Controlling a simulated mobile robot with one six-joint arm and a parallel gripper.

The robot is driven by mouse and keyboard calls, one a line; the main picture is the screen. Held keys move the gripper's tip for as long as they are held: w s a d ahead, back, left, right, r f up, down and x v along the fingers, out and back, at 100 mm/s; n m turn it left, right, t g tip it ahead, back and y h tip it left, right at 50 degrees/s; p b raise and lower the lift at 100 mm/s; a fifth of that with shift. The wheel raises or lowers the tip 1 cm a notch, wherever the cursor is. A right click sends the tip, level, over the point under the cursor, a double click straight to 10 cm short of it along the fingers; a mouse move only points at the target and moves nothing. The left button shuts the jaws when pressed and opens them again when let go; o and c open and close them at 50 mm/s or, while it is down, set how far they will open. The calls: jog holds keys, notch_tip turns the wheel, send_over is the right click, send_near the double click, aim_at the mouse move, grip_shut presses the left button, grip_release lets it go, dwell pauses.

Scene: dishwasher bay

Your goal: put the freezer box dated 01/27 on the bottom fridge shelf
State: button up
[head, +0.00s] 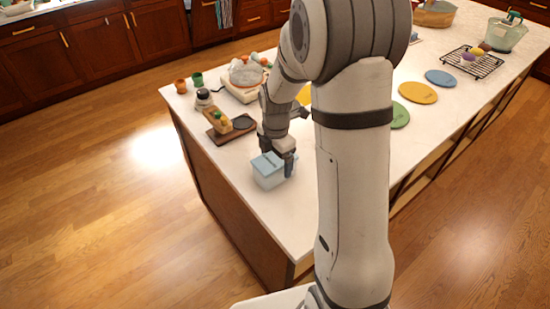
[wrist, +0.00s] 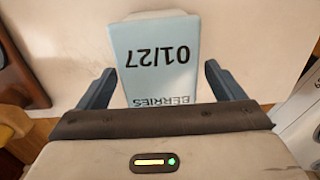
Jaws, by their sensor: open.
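The freezer box (head: 267,172) is a pale blue box standing on the white island top near its front left edge. In the wrist view its lid (wrist: 158,50) reads "01/27" and "BERRIES", upside down. My gripper (head: 280,162) is over the box, and in the wrist view its two fingers (wrist: 165,88) are spread, one on each side of the box. Small gaps show between fingers and box, so it is not clamped. No fridge shelf shows in either view.
Yellow (head: 418,92), blue (head: 440,77) and green plates and a black rack (head: 473,64) lie farther right. The wood floor at left is clear.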

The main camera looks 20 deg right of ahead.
notch_tip(320, 180, up, 12)
jog(key=b, duration=0.1)
jog(key=s+r+m+t, duration=0.1)
jog(key=s+r+m, duration=0.1)
jog(key=s+m, duration=0.8)
jog(key=s+r+m+t, duration=0.1)
jog(key=s+m+t, duration=0.1)
jog(key=s+m, duration=0.8)
jog(key=shift+s+r+m, duration=0.15)
jog(key=shift+r+m, duration=0.2)
jog(key=shift+m, duration=0.85)
jog(key=shift+c, duration=0.4)
